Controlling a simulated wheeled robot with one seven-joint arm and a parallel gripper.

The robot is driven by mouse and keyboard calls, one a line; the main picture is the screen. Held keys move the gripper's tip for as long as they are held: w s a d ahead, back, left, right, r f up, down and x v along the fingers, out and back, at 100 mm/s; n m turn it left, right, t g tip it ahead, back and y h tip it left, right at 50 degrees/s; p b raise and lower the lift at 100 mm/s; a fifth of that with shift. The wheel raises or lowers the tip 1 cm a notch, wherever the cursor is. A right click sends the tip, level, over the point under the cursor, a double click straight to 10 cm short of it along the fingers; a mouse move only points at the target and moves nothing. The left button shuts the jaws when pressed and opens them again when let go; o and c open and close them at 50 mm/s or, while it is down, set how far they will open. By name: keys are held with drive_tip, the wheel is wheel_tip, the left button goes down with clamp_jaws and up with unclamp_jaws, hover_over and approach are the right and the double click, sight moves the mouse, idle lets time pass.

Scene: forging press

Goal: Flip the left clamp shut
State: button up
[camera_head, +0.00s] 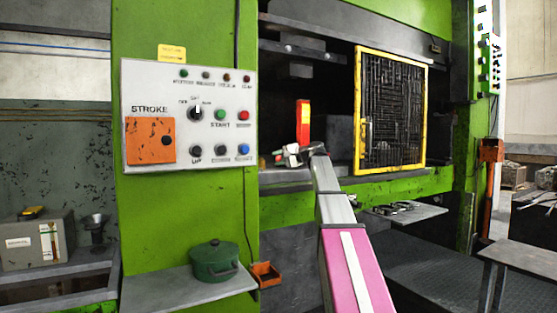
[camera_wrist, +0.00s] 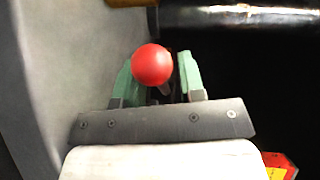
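In the wrist view, a red ball knob (camera_wrist: 152,65) sits between the two green fingertips of my gripper (camera_wrist: 158,78). I take it to be the clamp's handle end. A gap shows between the knob and the right finger, and the left finger is close beside it. The gripper looks open around the knob. A short dark stem shows below the knob, but the rest of the clamp is hidden. In the head view, my gripper (camera_head: 285,155) is small at the left side of the press opening, and the clamp cannot be made out there.
An upright red and yellow block (camera_head: 303,125) stands just behind my gripper. A yellow-framed mesh guard (camera_head: 424,115) is to the right. The control panel (camera_head: 189,82) is on the green column at left. A green pot (camera_head: 214,264) stands on a shelf (camera_head: 160,292) below.

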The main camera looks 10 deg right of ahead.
drive_tip(key=v, duration=1)
drive_tip(key=shift+s+d+r, duration=0.15)
drive_tip(key=shift+s+d, duration=0.1)
drive_tip(key=shift+s, duration=0.05)
